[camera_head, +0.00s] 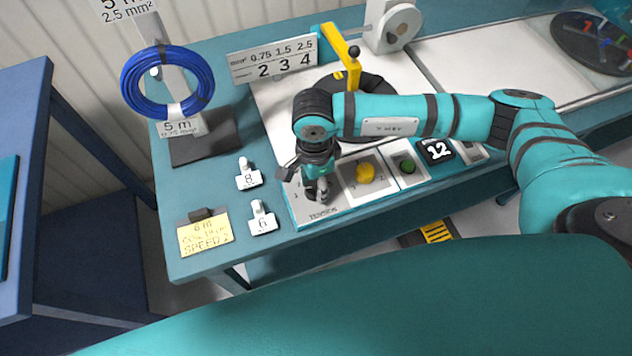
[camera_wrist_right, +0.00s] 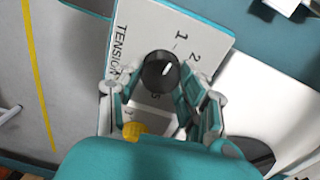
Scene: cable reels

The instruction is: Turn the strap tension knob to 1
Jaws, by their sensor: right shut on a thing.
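The strap tension knob (camera_wrist_right: 160,71) is round and black with a short white pointer mark, on a light panel (camera_wrist_right: 128,40) printed "TENSION", "1" and "2". In the wrist view the mark slants toward the numbered side; I cannot tell exactly which number it meets. My right gripper (camera_wrist_right: 155,88) is shut on the knob, with a finger on either side. In the head view my right gripper (camera_head: 318,192) points down at the panel's left end and hides most of the knob. My left gripper is not in view.
Tags (camera_head: 248,178), a yellow note (camera_head: 204,235) and a blue cable coil (camera_head: 133,72) are to the left. A number chart (camera_head: 272,60) stands behind.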

